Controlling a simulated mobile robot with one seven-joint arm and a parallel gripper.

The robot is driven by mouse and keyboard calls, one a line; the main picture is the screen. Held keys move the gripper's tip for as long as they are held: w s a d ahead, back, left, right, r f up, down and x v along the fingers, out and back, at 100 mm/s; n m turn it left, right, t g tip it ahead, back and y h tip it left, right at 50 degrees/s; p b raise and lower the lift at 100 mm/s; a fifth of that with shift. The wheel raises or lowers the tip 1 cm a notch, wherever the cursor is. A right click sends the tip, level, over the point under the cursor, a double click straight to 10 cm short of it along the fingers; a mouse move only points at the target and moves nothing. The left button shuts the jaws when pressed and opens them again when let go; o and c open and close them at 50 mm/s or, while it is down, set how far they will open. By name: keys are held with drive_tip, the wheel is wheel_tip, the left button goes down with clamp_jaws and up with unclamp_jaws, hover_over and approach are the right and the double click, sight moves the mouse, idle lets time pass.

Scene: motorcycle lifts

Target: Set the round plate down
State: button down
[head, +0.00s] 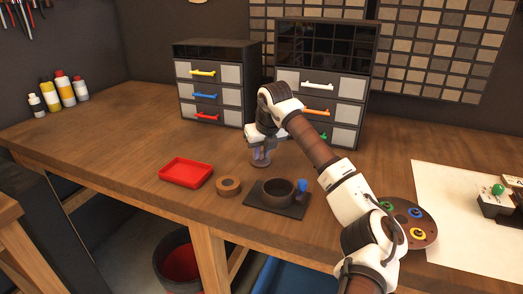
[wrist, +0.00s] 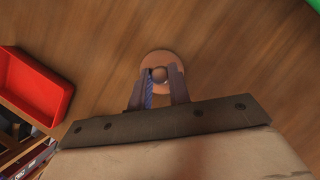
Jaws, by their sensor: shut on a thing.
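The round plate (wrist: 163,56) is a small brown disc with a round knob on top, seen from above in the wrist view. My gripper (wrist: 160,73) is shut on the knob, one finger on each side. In the head view my gripper (head: 261,150) points down over the bench, in front of the drawer cabinets. The plate (head: 261,163) shows there just under the fingers, level and close to the bench top. I cannot tell whether it touches the wood.
A red tray (head: 187,172), a wooden ring (head: 228,186) and a dark bowl (head: 278,191) on a square base stand nearer the front edge. Two drawer cabinets (head: 212,83) (head: 325,83) stand behind. A paint palette (head: 425,226) lies right. Bare wood surrounds the plate.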

drive_tip(key=c, duration=1.8)
unclamp_jaws()
drive_tip(key=shift+f, duration=0.15)
drive_tip(key=o, duration=0.5)
drive_tip(key=shift+r, duration=0.3)
drive_tip(key=b+v, duration=0.1)
drive_tip(key=v, duration=1.1)
drive_tip(key=shift+b, duration=0.4)
drive_tip(key=shift+f, duration=0.1)
